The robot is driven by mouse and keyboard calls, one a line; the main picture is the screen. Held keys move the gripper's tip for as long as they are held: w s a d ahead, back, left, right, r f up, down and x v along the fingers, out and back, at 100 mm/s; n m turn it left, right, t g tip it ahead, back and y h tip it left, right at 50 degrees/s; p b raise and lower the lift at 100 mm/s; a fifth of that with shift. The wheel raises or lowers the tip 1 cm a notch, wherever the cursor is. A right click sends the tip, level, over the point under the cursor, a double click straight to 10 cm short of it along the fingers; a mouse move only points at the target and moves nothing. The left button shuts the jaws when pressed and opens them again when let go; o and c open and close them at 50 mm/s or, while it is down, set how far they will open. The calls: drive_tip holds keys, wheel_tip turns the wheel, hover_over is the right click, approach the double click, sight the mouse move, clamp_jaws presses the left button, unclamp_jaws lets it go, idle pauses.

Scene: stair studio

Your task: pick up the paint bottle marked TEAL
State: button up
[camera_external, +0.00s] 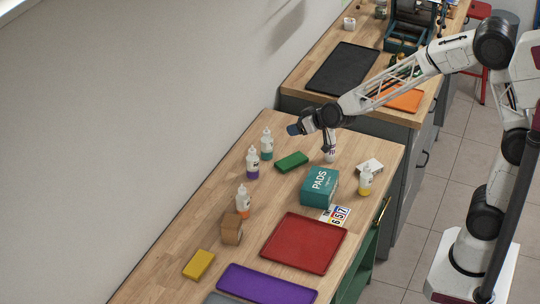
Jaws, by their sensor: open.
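Several white paint bottles with coloured bands stand on the wooden bench; their lettering is too small to read. The bottle with a teal-green band (267,146) stands upright near the wall, just behind a purple-banded bottle (252,165). My gripper (327,149) is open and points down, right of the teal-banded bottle and well apart from it. Another white bottle (332,156) is at the fingers, partly hidden by them; its band colour and whether the fingers touch it I cannot tell.
A green block (291,161) lies between the teal-banded bottle and my gripper. A teal PADS box (319,187), yellow-banded bottle (365,181), orange-banded bottle (243,202), brown box (231,229) and red tray (303,243) stand nearer the camera. Bare wood shows around the teal-banded bottle.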

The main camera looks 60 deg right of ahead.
sight(269, 133)
drive_tip(key=w+d+f+h, duration=0.1)
drive_tip(key=w+f, duration=0.2)
drive_tip(key=w+d+f+m+t+h, duration=0.1)
drive_tip(key=w+f, duration=0.1)
drive_tip(key=w, duration=0.1)
drive_tip(key=w+d+f+h, duration=0.1)
drive_tip(key=w+f, duration=0.2)
drive_tip(key=shift+w+d+f+m+h, duration=0.3)
drive_tip(key=shift+m+h, duration=0.1)
drive_tip(key=shift+w+f, duration=0.1)
drive_tip(key=shift+x, duration=1.2)
drive_tip(key=shift+w+d, duration=0.1)
drive_tip(key=shift+x, duration=2.45)
drive_tip(key=shift+c, duration=0.2)
drive_tip(key=shift+f, duration=0.15)
clamp_jaws()
